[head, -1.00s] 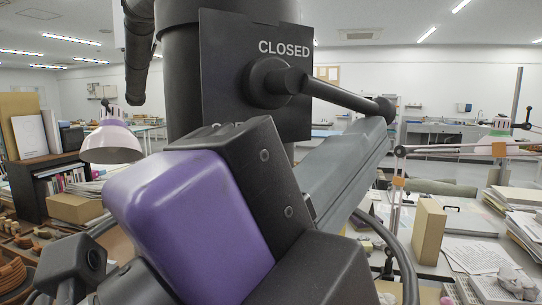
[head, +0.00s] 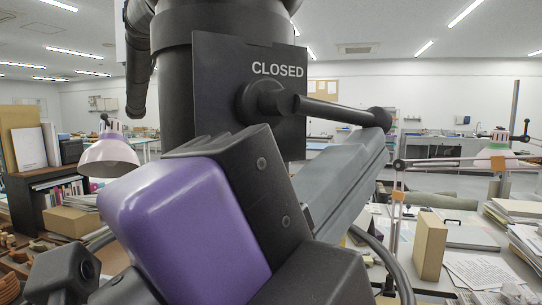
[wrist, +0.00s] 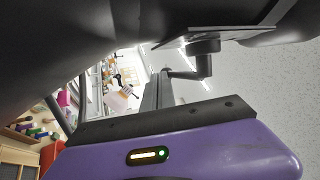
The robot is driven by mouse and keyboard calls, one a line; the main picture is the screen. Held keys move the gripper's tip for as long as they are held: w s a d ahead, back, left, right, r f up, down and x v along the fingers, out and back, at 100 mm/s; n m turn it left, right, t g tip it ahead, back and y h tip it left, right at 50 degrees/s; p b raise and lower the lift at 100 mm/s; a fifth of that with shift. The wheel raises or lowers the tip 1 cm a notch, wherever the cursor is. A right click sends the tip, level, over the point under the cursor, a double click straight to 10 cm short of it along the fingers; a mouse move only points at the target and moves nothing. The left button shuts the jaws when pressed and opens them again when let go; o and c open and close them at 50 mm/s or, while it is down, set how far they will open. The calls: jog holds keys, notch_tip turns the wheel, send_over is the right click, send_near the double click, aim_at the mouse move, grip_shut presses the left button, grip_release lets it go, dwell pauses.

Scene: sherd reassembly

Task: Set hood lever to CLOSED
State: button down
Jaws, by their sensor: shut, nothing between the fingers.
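The hood lever (head: 335,110) is a black bar on a round hub, mounted on a dark plate (head: 215,90). It points right and slightly down, ending in a knob (head: 378,118). The white CLOSED label (head: 278,70) is above the hub; the plate's lower part is hidden behind my gripper's body. My gripper (head: 376,138) is shut and empty, its long grey fingers reaching up right to just under the knob. I cannot tell whether they touch. In the wrist view the lever (wrist: 190,73) shows beside the finger ends (wrist: 163,75).
The plate is on a thick black hood duct (head: 175,80). A purple-white lamp (head: 108,155) stands at left, with a shelf (head: 40,195) behind. At right, a lamp arm (head: 450,160) crosses above a table with papers (head: 480,270) and an upright tan box (head: 430,245).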

dwell(0.3)
notch_tip(320, 180, up, 20)
jog(key=p, duration=1.6)
